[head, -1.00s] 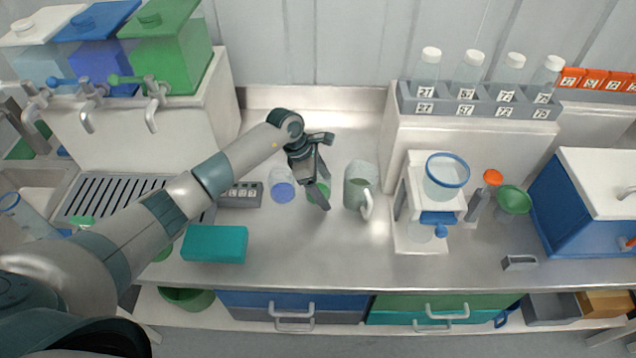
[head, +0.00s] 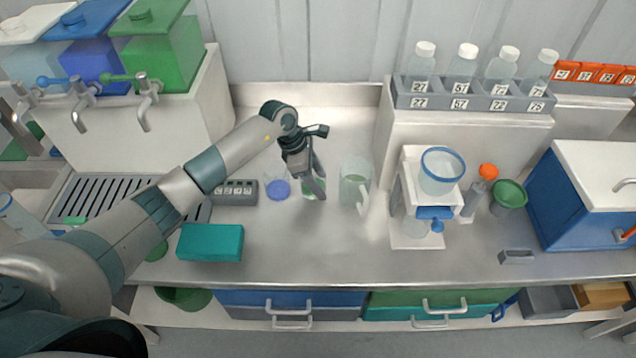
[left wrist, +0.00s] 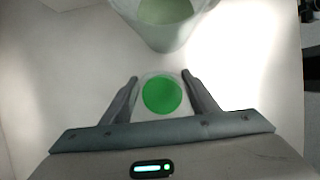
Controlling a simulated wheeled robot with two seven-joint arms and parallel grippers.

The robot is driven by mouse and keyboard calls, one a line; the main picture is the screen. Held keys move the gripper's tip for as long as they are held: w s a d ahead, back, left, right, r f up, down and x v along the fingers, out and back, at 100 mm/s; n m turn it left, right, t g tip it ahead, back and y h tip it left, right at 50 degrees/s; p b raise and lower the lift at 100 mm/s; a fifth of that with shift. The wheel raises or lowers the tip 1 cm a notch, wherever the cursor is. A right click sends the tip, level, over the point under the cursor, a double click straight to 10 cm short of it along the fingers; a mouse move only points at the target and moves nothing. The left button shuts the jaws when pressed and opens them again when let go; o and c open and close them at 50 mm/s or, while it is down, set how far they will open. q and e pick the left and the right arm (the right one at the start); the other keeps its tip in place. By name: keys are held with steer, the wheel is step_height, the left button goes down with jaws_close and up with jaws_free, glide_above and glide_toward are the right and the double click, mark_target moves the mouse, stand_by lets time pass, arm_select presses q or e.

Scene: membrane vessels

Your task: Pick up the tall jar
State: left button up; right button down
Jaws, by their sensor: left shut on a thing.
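A clear jar with green contents (head: 309,190) stands on the steel worktop between a clear jar with blue contents (head: 278,189) and a pale green jug with a handle (head: 354,190). My left gripper (head: 317,187) is shut on the green jar from above and partly hides it in the head view. In the left wrist view the green jar (left wrist: 162,95) sits between the two fingers, seen from its top. I cannot tell whether it is clear of the worktop. My right gripper is not in view.
The jug is close to the right of the held jar. A grey numbered block (head: 235,192) and a teal box (head: 210,242) lie to the left. A white stand with a blue-rimmed vessel (head: 441,172) is further right.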

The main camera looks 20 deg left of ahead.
mark_target(319, 165)
arm_select(q)
step_height(319, 165, up, 8)
steer(key=b, duration=0.3)
steer(key=shift+f, duration=0.2)
steer(key=shift+r+b, duration=0.4)
steer(key=shift+r, duration=0.3)
